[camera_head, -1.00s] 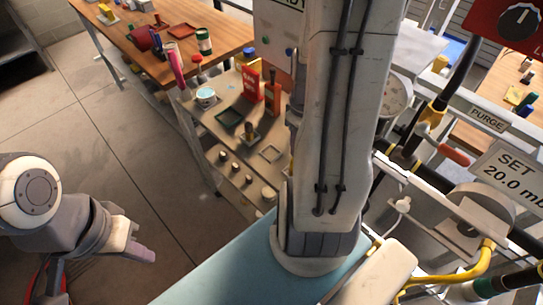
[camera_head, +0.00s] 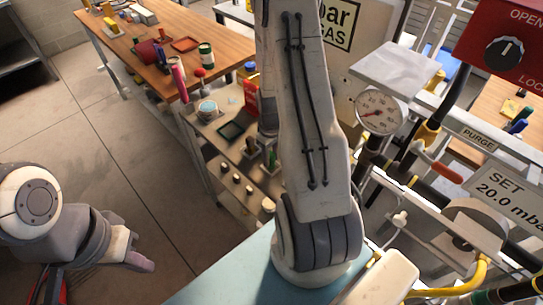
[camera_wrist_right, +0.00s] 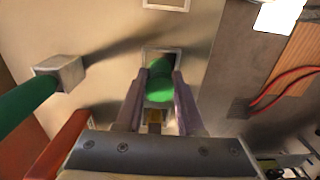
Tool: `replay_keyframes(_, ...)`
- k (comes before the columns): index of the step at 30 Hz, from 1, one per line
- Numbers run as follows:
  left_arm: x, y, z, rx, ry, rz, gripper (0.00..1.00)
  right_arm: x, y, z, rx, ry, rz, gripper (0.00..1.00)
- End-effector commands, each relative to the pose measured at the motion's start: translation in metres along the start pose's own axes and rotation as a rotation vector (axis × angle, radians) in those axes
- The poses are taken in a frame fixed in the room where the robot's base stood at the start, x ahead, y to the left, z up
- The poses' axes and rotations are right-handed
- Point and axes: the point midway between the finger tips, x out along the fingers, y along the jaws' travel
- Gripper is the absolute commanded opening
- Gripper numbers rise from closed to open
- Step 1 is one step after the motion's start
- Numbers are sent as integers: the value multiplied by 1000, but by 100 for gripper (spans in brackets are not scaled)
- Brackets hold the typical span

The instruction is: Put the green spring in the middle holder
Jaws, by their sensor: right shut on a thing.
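The green spring (camera_wrist_right: 158,82) is between the fingers of my right gripper (camera_wrist_right: 158,90) in the right wrist view, and the gripper is shut on it. The spring's far end overlaps the opening of a square holder (camera_wrist_right: 176,54). I cannot tell whether it has entered the opening. Another square holder (camera_wrist_right: 166,4) is at the top edge, and a third is partly hidden between the fingers. In the head view my right arm hides the right gripper. My left gripper (camera_head: 141,262) hangs over the floor at the left, away from the bench; its opening is unclear.
In the wrist view, a green cylinder (camera_wrist_right: 25,100) with a grey block and a red bar (camera_wrist_right: 55,150) lie close on the left. Red cables (camera_wrist_right: 285,85) lie right. In the head view, a dark green tray (camera_head: 231,130) is on the bench; pipes and a gauge (camera_head: 379,111) stand right.

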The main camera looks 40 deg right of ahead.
Motion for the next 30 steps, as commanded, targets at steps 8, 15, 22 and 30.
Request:
replay_keyframes(8,-2,0,0,0,0,0,0,9,0,0,0,2,1,0)
replay_keyframes(15,1,0,0,0,0,0,0,13,0,0,0,1,1,41)
replay_keyframes(22,0,0,0,0,0,0,0,12,0,0,-1,1,1,67)
replay_keyframes(30,-2,0,0,0,0,0,0,5,0,-1,-1,3,2,67)
